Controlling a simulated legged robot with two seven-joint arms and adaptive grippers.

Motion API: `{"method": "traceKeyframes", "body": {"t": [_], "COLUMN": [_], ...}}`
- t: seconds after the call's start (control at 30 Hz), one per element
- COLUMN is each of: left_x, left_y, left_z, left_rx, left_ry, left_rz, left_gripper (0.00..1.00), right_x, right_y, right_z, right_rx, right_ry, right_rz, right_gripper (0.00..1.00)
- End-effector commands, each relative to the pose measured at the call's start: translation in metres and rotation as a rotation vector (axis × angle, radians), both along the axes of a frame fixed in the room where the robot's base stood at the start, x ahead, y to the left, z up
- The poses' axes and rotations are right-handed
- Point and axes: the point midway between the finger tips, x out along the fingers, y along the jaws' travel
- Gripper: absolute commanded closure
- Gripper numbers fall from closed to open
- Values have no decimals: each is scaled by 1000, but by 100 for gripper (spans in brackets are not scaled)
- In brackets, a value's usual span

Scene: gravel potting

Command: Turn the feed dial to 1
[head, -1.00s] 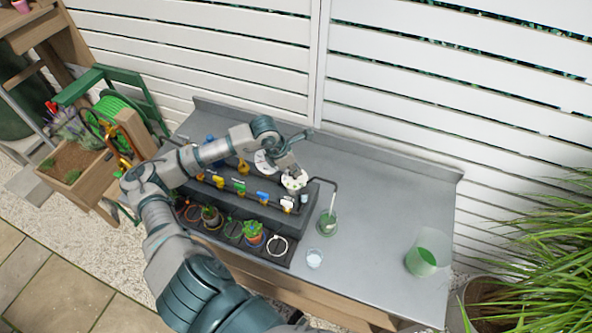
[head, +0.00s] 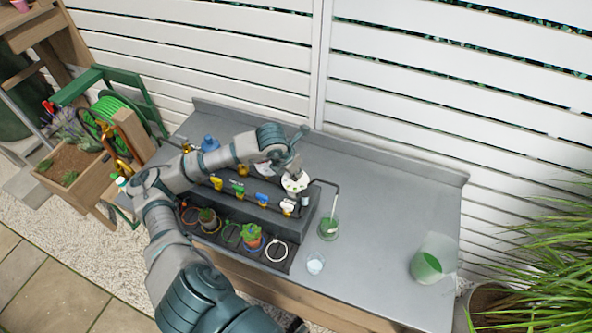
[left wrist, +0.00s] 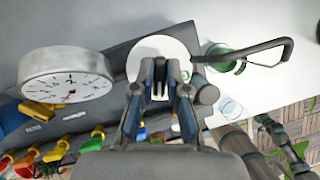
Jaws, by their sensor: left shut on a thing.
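The feed dial (head: 295,187) is a pale round disc at the right end of the dark valve block (head: 262,208). It also shows in the left wrist view as a white disc (left wrist: 160,44) just beyond the fingers. My left gripper (head: 292,174) is over it from above, its two blue-grey fingers (left wrist: 161,80) close together and shut on the dial's knob. The fingers hide the knob and much of the dial face, so I cannot read its setting. My right gripper is not in view.
A round white gauge (left wrist: 66,92) stands left of the dial. Several coloured valves line the block, with small pots in front. A green-filled container (head: 427,264) stands right; the grey bench (head: 385,200) is mostly clear there.

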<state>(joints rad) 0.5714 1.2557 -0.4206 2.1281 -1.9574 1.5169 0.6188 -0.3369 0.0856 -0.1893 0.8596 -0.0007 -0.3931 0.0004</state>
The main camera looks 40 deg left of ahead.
Motion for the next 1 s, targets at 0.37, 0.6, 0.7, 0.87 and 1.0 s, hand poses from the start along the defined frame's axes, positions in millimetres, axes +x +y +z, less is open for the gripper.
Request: {"method": "traceKeyframes", "body": {"t": [0.37, 0.6, 0.7, 0.87, 1.0], "left_x": [-3, -1, -1, -8, -20], "left_y": [-1, -1, -1, 0, 1], "left_z": [-5, -3, -1, 18, 47], "left_rx": [2, 1, 1, 2, 3], "left_ry": [19, 11, 8, 4, 4], "left_rz": [-2, -1, -2, 0, 0], "left_gripper": [67, 61, 61, 61, 61], "right_x": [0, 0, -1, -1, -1], "right_y": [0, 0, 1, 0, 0], "right_z": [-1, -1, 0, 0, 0], "right_rx": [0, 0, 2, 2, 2], "right_ry": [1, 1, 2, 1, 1], "right_rz": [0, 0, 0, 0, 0], "right_gripper": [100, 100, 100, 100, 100]}}
